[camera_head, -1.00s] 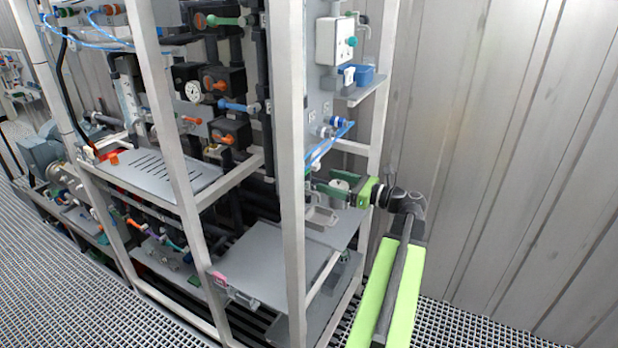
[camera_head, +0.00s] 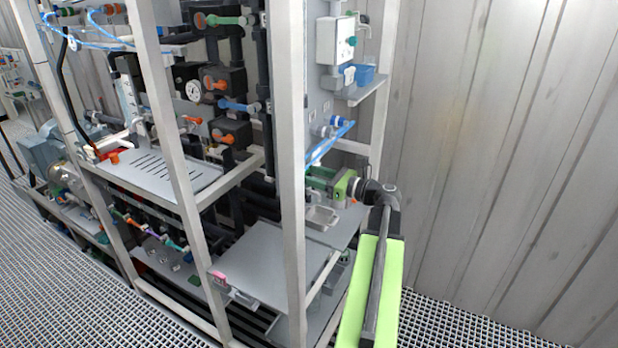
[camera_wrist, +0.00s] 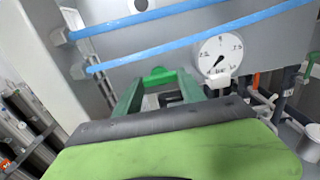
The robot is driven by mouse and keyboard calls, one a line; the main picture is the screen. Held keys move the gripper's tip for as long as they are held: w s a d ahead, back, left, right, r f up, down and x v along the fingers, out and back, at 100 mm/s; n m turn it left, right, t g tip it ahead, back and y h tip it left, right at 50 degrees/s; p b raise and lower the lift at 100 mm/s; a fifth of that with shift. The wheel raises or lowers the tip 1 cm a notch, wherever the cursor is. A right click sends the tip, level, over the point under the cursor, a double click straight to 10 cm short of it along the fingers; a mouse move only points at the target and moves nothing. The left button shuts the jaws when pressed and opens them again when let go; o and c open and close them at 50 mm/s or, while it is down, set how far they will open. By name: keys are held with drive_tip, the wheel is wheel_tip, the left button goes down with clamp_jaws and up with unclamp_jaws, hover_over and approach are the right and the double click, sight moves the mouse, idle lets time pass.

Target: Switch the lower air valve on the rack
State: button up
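My gripper (camera_head: 318,178), with green fingers, reaches into the rack from the right, at the height of the rack's right-hand panel and below the blue air fittings (camera_head: 338,122). In the wrist view its two fingers (camera_wrist: 160,88) stand apart. A bright green piece (camera_wrist: 158,76), which looks like a valve handle, shows between the fingertips; I cannot tell whether they touch it. Which piece is the lower air valve is not clear, and the rack post partly hides the fingertips in the head view.
Two blue hoses (camera_wrist: 180,40) cross the panel just above my gripper. A pressure gauge (camera_wrist: 221,54) sits to the right. A rack post (camera_head: 292,200) stands left of my gripper, and a shelf with a metal tray (camera_head: 322,217) lies below.

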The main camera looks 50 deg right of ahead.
drive_tip(key=c, duration=0.5)
drive_tip(key=shift+o, duration=0.6)
drive_tip(key=shift+a, duration=0.4)
drive_tip(key=shift+d+f, duration=0.15)
drive_tip(key=shift+d, duration=0.2)
drive_tip(key=shift+c, duration=0.7)
drive_tip(key=shift+a+n, duration=0.1)
drive_tip(key=shift+n, duration=7.8)
